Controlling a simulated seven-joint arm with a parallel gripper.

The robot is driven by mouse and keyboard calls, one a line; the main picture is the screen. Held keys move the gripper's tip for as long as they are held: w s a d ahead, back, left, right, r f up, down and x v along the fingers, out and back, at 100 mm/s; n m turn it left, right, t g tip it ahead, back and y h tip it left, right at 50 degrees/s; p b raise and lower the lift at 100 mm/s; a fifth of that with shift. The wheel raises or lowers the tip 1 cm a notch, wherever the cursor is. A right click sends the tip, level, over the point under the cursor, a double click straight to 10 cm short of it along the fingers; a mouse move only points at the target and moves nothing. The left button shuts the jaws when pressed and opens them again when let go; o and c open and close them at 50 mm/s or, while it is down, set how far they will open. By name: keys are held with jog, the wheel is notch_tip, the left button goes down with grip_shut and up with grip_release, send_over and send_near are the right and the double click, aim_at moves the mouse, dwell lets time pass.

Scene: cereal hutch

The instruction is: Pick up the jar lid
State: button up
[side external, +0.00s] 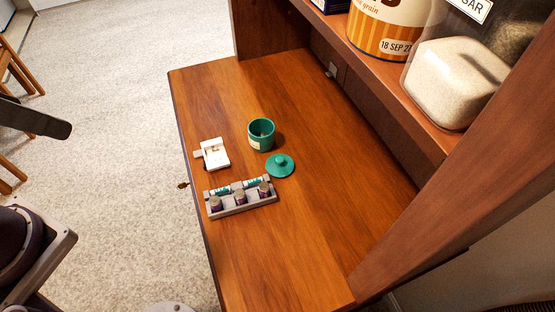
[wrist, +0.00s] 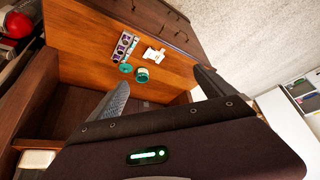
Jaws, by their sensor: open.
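The jar lid (side external: 280,166) is a green disc with a small knob on top. It lies flat on the wooden desk surface, beside the open green jar (side external: 261,134), which stands upright with a pale label. In the wrist view the lid (wrist: 126,68) is next to the jar (wrist: 142,75), both far off beyond the fingers. My gripper (wrist: 160,78) is open and empty, with its two dark fingers wide apart. It is well away from the lid and touches nothing that I can see.
A grey rack (side external: 241,202) with several small bottles and tubes lies near the lid. A white box-like item (side external: 214,154) is left of the jar. A shelf (side external: 398,85) overhangs the back, holding a striped canister (side external: 385,25) and a sugar container (side external: 455,80). The desk's front right is clear.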

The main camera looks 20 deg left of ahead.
jog(key=w+d+r+m+g+h, duration=0.1)
jog(key=w+d+r+m+h, duration=0.15)
jog(key=w, duration=0.55)
jog(key=m+g+y, duration=0.3)
jog(key=m+g, duration=0.2)
jog(key=m, duration=0.6)
send_over(280, 159)
jog(key=shift+h, duration=0.25)
notch_tip(280, 159, down, 32)
jog(key=shift+d+f, duration=0.1)
jog(key=shift+f, duration=0.05)
notch_tip(280, 159, down, 7)
jog(key=shift+r, duration=0.1)
jog(key=c, duration=1.4)
jog(key=shift+c, duration=0.2)
jog(key=shift+r, duration=0.2)
